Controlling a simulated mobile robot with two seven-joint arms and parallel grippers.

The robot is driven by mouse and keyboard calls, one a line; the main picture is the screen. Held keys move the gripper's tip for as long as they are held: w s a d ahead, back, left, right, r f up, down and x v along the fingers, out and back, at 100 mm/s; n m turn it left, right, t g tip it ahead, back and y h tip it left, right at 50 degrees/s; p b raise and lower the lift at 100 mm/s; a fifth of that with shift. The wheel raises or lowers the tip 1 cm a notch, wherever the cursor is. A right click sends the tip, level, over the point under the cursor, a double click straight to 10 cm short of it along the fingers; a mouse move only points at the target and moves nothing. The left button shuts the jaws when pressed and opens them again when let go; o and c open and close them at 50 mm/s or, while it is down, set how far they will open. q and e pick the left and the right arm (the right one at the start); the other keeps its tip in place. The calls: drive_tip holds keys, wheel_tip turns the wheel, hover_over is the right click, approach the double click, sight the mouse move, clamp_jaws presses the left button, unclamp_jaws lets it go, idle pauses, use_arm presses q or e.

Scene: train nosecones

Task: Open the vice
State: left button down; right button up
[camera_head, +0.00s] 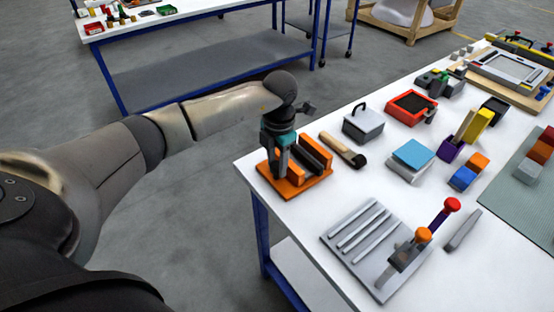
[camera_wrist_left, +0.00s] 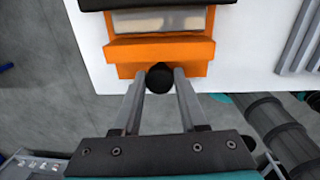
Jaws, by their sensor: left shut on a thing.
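The vice (camera_head: 307,187) is orange with dark jaw pads and sits at the near left corner of the white table. Its jaws stand apart, with a gap between them. In the left wrist view, the vice's orange body (camera_wrist_left: 160,50) is at the top, and a round black knob (camera_wrist_left: 160,77) sticks out from its near side. My left gripper (camera_head: 280,168) is over the left end of the vice. Its two fingers (camera_wrist_left: 159,90) are shut on the black knob, one on each side. The gripper hides part of the vice in the head view. My right gripper is in neither view.
A wooden-handled brush (camera_head: 343,150) lies just right of the vice, with a grey box (camera_head: 363,123) behind it. A grey slotted plate (camera_head: 365,235) with an orange-knobbed lever (camera_head: 410,250) is in front. The table's left edge is close to the vice.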

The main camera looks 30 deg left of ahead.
use_arm(q)
drive_tip(key=n+p, duration=0.1)
drive_tip(key=n, duration=0.3)
drive_tip(key=shift+a+r+n, duration=0.1)
drive_tip(key=shift+n, duration=0.3)
idle(0.4)
drive_tip(key=c, duration=0.7)
unclamp_jaws()
drive_tip(key=shift+c, duration=0.2)
drive_tip(key=shift+w+p, duration=0.1)
drive_tip(key=shift+p, duration=0.2)
drive_tip(key=shift+r, duration=0.15)
